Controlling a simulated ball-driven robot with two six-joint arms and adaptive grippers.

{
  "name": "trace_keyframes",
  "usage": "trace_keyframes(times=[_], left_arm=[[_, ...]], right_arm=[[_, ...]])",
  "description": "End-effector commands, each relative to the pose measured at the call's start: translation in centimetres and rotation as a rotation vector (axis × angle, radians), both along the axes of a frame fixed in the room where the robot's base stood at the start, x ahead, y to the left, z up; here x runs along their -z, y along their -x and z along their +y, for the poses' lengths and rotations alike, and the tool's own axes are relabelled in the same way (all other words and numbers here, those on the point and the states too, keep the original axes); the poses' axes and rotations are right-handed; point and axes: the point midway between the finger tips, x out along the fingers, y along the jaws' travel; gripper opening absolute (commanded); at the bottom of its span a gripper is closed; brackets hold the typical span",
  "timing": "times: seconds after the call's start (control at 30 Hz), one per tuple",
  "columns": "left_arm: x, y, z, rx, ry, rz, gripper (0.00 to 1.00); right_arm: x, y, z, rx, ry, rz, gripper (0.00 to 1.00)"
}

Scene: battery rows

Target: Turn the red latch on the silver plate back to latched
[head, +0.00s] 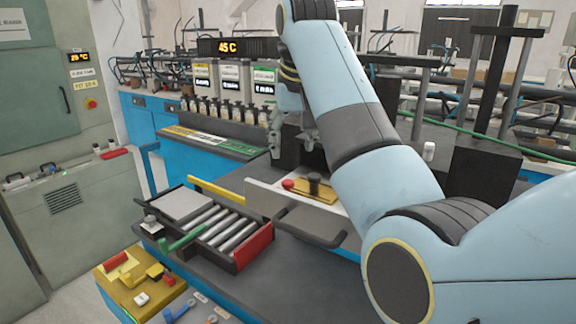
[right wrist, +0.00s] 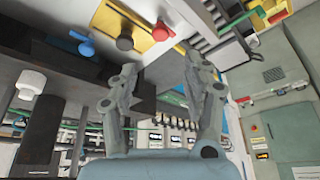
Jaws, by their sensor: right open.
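A red latch knob (head: 288,184) stands at the left end of a yellow plate (head: 322,192), beside a black knob (head: 314,183). The red knob also shows in the right wrist view (right wrist: 162,31), close to a pale silver surface (right wrist: 172,47). Whether the latch is turned to latched cannot be told. My right gripper (head: 292,146) is open and empty, behind and above the red knob in the head view. In the right wrist view its spread fingers (right wrist: 161,64) are apart from the knob. My left gripper is not in view.
A tray of silver rollers (head: 243,261) with green and red ends is left of the knobs. A black handle (head: 310,228) sticks out in front. A yellow board (head: 146,309) with small parts is at the lower left. A blue handle (right wrist: 83,43) lies beyond the black knob.

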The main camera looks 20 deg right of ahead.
Motion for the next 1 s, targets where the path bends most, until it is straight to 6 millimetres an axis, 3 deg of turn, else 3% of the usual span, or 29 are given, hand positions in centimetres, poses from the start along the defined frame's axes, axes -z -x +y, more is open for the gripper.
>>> trace_keyframes(times=[0.17, 0.4, 0.73, 1.0], left_arm=[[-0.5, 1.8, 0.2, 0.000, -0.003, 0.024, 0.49], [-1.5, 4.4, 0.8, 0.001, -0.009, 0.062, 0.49], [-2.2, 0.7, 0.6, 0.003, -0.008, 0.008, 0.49], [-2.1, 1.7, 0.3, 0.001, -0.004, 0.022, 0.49]], right_arm=[[2.0, -0.7, -0.1, -0.001, 0.002, 0.006, 0.49], [6.4, -2.5, -0.4, 0.000, 0.001, 0.006, 0.49], [9.8, -3.9, -0.5, 0.000, 0.000, 0.001, 0.49], [9.9, -3.9, -0.5, 0.000, 0.000, 0.001, 0.49]])
